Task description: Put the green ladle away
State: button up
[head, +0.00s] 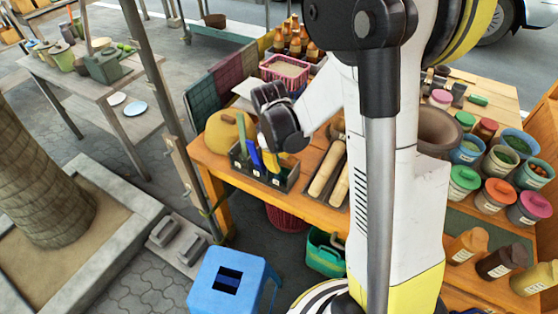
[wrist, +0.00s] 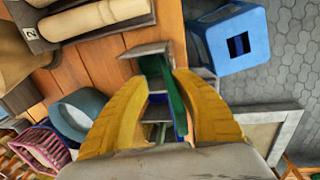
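The green ladle (wrist: 178,105) shows in the wrist view as a long dark green strip between the yellow fingers of my gripper (wrist: 175,76). In the head view my gripper (head: 270,158) points down at a dark divided utensil box (head: 284,184) on the wooden table. An upright green piece (head: 242,132) stands at the box's left side, and a blue piece (head: 254,155) stands beside it. The ladle's lower end is hidden, so I cannot tell whether it touches the box.
A pink basket (head: 285,70) is behind. Several lidded jars (head: 463,180) crowd the right side. A blue stool (head: 228,282) stands on the floor in front.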

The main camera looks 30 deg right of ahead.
jog(key=r, duration=0.5)
jog(key=a+r, duration=0.1)
jog(key=r, duration=0.1)
jog(key=shift+s+r, duration=0.35)
jog(key=shift+r, duration=0.1)
jog(key=shift+s+a+r, duration=0.2)
jog(key=shift+s+r, duration=0.05)
jog(key=shift+r, duration=0.05)
jog(key=s+a+r+m+t, duration=0.3)
jog(key=s+r, duration=0.1)
jog(key=s, duration=0.2)
jog(key=s+a+r+m+t+y, duration=0.1)
jog(key=s+a+r+m+t, duration=0.2)
jog(key=s, duration=0.4)
jog(key=shift+s+a+r+m+b, duration=0.15)
jog(key=shift+a+r+m+b, duration=0.15)
jog(key=shift+r, duration=0.6)
